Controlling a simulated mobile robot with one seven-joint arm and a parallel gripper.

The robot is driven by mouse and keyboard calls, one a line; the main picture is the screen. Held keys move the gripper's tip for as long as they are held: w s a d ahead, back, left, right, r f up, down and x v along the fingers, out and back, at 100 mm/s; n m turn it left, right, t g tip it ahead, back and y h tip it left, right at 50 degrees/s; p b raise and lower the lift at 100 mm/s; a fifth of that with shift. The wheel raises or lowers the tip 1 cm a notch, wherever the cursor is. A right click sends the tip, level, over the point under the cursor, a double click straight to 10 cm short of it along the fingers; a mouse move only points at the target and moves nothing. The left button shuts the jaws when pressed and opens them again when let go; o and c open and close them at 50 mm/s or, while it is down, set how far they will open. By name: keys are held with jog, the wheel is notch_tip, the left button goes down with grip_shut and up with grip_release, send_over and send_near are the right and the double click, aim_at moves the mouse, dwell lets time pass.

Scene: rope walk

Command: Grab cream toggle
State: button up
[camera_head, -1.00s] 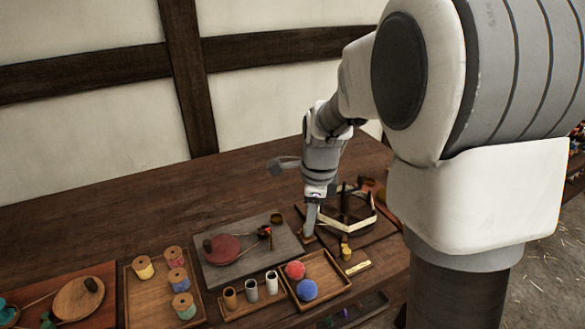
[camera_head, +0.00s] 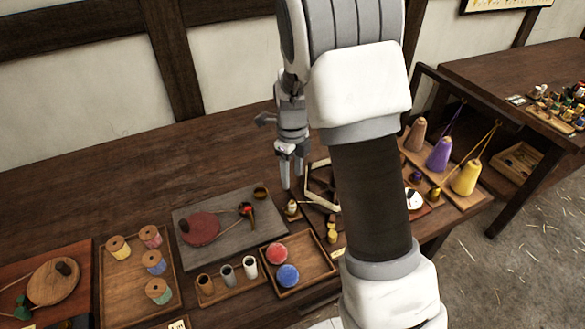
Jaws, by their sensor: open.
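My gripper (camera_head: 290,172) points down over the workbench, open, with nothing visible between its fingers. A small cream piece (camera_head: 291,208), which looks like the cream toggle, stands just below the fingertips on the bench, at the left edge of a dark wooden frame. A gap shows between it and the fingers; the exact height is hard to tell. A small yellow piece (camera_head: 332,233) stands to its right and nearer. My own arm hides much of the wooden frame (camera_head: 317,190) behind it.
A grey board (camera_head: 225,238) with a red disc lies to the left. Nearer are a tray (camera_head: 318,262) with a red and a blue ball, a rack with several small cups (camera_head: 227,273), and a spool tray (camera_head: 112,290). Coloured cones (camera_head: 438,154) stand at right.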

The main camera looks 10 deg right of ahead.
aim_at(292, 203)
notch_tip(292, 203, down, 11)
jog(key=b, duration=0.7)
jog(key=shift+r, duration=0.1)
grip_shut()
notch_tip(292, 203, up, 8)
jog(key=p, duration=0.6)
